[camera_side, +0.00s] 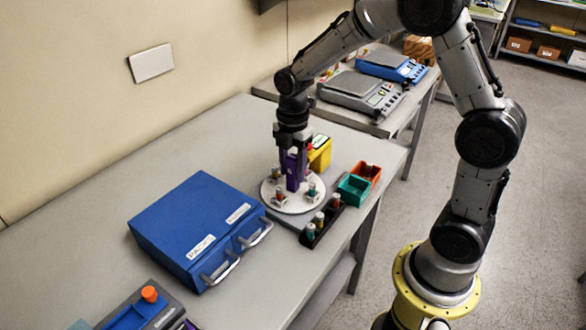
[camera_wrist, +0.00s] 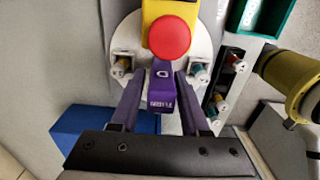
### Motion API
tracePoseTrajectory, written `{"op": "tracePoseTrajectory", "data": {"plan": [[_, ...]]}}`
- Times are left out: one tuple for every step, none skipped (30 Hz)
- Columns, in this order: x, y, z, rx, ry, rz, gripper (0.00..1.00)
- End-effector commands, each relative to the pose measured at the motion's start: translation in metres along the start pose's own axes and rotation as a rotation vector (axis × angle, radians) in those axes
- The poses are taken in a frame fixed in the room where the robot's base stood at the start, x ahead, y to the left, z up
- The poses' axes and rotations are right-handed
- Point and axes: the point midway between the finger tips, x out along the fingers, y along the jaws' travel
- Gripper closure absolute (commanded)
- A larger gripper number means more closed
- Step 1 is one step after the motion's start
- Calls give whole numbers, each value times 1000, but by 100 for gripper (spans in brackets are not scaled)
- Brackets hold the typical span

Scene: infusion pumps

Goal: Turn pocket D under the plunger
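The round white turntable (camera_side: 296,207) lies on the bench, with several small vials in holders around its rim. My gripper (camera_side: 292,182) points down over the turntable. Its purple fingers (camera_wrist: 161,78) stand either side of the block; whether they touch it is unclear.
A black rack (camera_side: 321,223) with several vials stands in front of the turntable. Teal (camera_side: 354,190) and orange (camera_side: 367,173) bins sit to its right. A blue two-drawer cabinet (camera_side: 190,222) is on the left. Bench between cabinet and wall is clear.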

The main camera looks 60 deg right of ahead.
Motion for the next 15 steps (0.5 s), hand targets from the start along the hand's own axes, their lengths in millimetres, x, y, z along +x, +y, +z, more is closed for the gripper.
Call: {"op": "tracePoseTrajectory", "data": {"plan": [[1, 0, 0, 0, 0, -2, 55], [1, -1, 0, 0, 0, -2, 55], [1, -1, 0, 0, 0, -3, 55], [2, -1, 0, 0, -1, -3, 55], [2, -1, 0, 0, -1, -3, 55], [2, -1, 0, 0, -1, -4, 55], [2, -1, 0, 0, -1, -4, 55], [1, -1, 0, 0, -1, -4, 55], [-1, -1, 0, 0, -1, -3, 55], [-3, 0, 0, 0, -1, -2, 55], [-6, 0, 0, 0, -1, -1, 55], [-10, 0, 0, 0, -1, 0, 55], [-15, 0, 0, 0, -1, 1, 55], [-20, 1, 0, 0, -2, 2, 55], [-27, 0, 0, 0, -1, 2, 55]]}}
